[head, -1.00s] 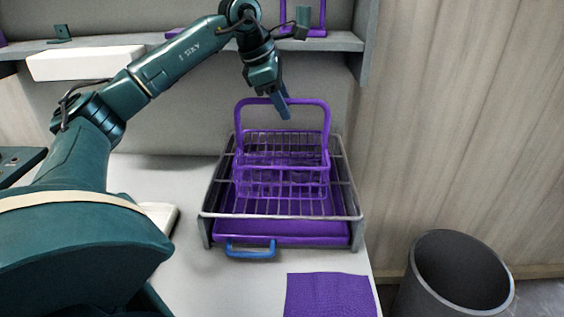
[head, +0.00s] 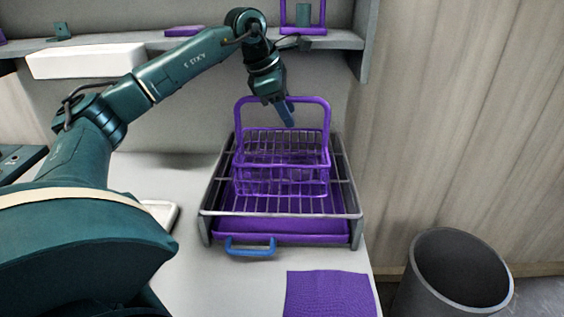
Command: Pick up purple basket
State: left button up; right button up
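The purple basket (head: 282,168) is a wire basket with a tall arched handle. It stands upright on a grey drain rack (head: 355,216) on the counter. My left gripper (head: 287,114) points down at the top bar of the handle, its blue finger overlapping the bar in the picture. I see no clear gap between two fingers, so I cannot tell whether it is open, shut or touching the handle. My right gripper is not in view.
A purple drip tray with a blue handle (head: 250,252) lies under the rack. A purple cloth (head: 330,295) is in front, and a dark bin (head: 462,270) stands at the right. A shelf (head: 345,42) with a white box (head: 86,63) runs behind.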

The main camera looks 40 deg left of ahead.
pick_arm(q)
jog(key=shift+c, duration=0.6)
grip_shut()
dwell(0.8)
jog(key=shift+r, duration=0.1)
